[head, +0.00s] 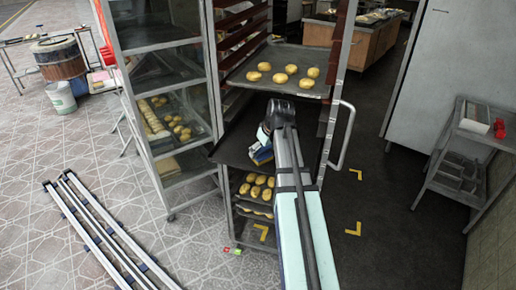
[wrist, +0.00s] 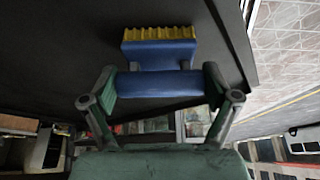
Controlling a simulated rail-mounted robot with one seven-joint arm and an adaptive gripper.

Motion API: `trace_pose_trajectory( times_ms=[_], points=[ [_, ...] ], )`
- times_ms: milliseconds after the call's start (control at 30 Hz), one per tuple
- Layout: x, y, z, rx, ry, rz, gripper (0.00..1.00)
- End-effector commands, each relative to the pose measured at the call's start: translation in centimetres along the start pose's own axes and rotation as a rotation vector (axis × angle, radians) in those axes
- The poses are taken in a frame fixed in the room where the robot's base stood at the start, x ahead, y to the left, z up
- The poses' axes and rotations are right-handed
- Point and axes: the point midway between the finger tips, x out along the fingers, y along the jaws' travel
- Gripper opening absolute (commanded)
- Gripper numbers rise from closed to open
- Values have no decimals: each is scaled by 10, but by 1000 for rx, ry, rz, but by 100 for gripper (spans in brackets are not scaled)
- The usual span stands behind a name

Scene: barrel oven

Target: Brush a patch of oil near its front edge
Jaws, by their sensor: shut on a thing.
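My gripper (wrist: 160,84) is shut on a blue brush (wrist: 160,55) with yellow bristles, seen in the wrist view. The bristles face a dark, flat tray (wrist: 50,60); I cannot tell whether they touch it. In the head view, my gripper (head: 265,140) and the blue brush (head: 262,155) are over the bare dark tray (head: 232,148), which sticks out of the rack at mid height. My arm hides the tray's right part. No oil patch can be made out on the dark surface.
The tall rack (head: 214,70) holds a tray of pale buns (head: 285,73) above and more buns (head: 257,186) below. A glass-sided cabinet (head: 160,90) stands left of it. A rack door handle (head: 343,135) is at right. Rails (head: 105,235) lie on the floor at left.

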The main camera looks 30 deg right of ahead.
Motion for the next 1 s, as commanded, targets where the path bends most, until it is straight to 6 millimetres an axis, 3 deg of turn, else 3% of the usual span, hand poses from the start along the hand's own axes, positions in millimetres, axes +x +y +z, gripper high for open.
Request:
trace_pose_trajectory(
  times_ms=[1000],
  points=[
    [-15, 32, 41, 3, -3, 0, 59]
  ],
)
